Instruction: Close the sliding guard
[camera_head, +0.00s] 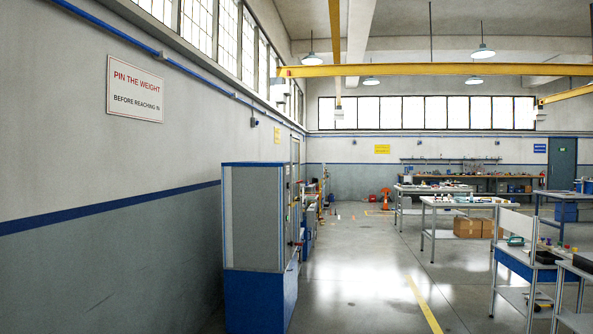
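A tall machine cabinet (254,220) stands against the left wall, with grey side panels, a blue top edge and a blue base. Its front faces right and is seen almost edge-on, with small fittings along it. I cannot tell which part is the sliding guard, or whether it is open or shut. Neither of my grippers is in view.
Workbenches (458,200) with small items stand at the right, one with cardboard boxes (472,228) below. An orange cone (385,199) stands far back. The floor between cabinet and benches is clear, with a yellow line (424,304). A wall sign (135,90) reads "PIN THE WEIGHT BEFORE REACHING IN".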

